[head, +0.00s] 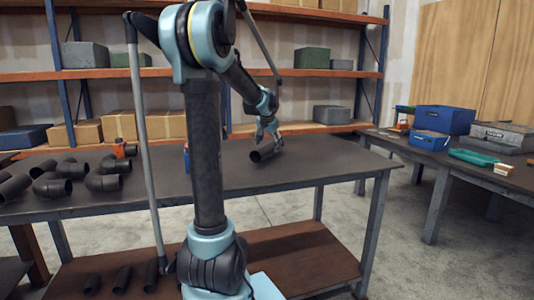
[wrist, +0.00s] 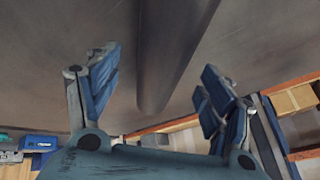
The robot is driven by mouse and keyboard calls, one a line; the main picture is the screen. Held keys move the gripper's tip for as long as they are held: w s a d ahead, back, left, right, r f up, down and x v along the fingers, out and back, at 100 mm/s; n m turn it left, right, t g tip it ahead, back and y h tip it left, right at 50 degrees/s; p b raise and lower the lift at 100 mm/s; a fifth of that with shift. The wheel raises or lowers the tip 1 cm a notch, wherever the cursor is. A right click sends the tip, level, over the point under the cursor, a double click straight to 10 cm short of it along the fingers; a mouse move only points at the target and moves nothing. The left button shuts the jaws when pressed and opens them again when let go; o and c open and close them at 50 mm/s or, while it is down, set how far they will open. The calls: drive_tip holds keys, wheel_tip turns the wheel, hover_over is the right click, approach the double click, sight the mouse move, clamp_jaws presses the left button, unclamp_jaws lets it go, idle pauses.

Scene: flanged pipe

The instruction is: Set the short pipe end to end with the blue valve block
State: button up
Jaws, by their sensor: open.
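The short pipe (head: 263,152) is dark grey and lies on the bench top, its open end facing the front left. My gripper (head: 270,132) is at its far end, just above it. In the wrist view the pipe (wrist: 166,50) runs between the two blue-padded fingers of my open gripper (wrist: 158,64), with clear space on both sides. A narrow strip of blue (head: 186,155) shows just left of my arm on the bench; it may be the blue valve block, mostly hidden behind my arm.
Several dark pipe elbows (head: 52,187) and an orange item (head: 124,149) crowd the bench's left end. The bench top (head: 325,155) right of the pipe is clear. Shelves stand behind. A side table at right holds a blue bin (head: 444,120). Short pipes (head: 122,279) lie on the lower shelf.

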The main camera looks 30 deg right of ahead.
sight(268, 145)
drive_tip(key=x, duration=0.3)
drive_tip(key=shift+w+f, duration=0.1)
drive_tip(key=shift+w, duration=0.1)
drive_tip(key=shift+f, duration=0.3)
idle(0.4)
drive_tip(key=c, duration=1.7)
clamp_jaws()
drive_tip(key=shift+r, duration=0.15)
